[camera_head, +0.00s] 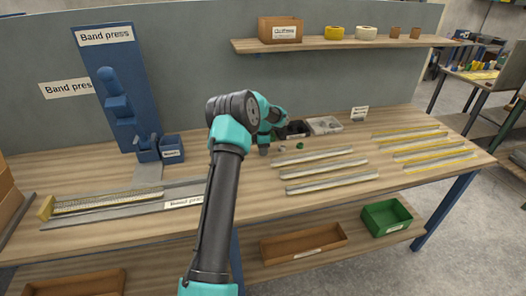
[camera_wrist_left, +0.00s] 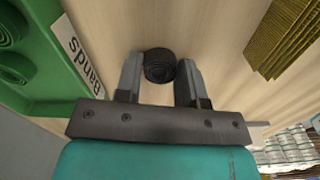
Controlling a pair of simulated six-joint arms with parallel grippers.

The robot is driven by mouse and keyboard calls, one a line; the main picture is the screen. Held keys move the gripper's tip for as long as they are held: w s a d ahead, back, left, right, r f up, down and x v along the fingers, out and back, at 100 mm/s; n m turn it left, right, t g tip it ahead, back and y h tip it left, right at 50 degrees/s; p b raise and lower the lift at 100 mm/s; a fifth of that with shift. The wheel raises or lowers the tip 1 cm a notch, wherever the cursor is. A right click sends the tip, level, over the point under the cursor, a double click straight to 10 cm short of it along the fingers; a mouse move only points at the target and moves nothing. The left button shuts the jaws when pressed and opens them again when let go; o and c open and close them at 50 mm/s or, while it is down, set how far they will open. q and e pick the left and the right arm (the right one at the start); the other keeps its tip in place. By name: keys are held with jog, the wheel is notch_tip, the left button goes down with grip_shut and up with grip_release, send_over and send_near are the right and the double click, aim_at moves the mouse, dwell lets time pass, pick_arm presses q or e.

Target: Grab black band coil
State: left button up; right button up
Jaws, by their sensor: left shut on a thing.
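A black band coil (camera_wrist_left: 159,66) sits between the fingers of my left gripper (camera_wrist_left: 160,80) in the left wrist view. The fingers are shut on it, one on each side, near their tips. In the head view my left arm reaches up over the table, and its gripper (camera_head: 264,146) is small and far off. The coil cannot be made out there. My right gripper is in neither view.
A green bin (camera_wrist_left: 40,95) labelled "Bands" with coils is at the left of the wrist view. In the head view, a black bin (camera_head: 297,130), a pale bin (camera_head: 325,125) and long strips (camera_head: 325,168) lie right of my arm. The blue band press (camera_head: 115,95) stands left.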

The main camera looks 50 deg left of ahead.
pick_arm(q)
jog(key=shift+r, duration=0.15)
jog(key=shift+r, duration=1.55)
jog(key=shift+s+d+r, duration=0.15)
jog(key=shift+s+d, duration=0.05)
jog(key=shift+d, duration=0.05)
jog(key=s+d, duration=0.3)
jog(key=d, duration=0.1)
jog(key=s+d+r, duration=0.1)
jog(key=s+d, duration=0.6)
jog(key=shift+s+d+r, duration=0.1)
jog(key=shift+d+r, duration=0.05)
jog(key=shift+d, duration=0.15)
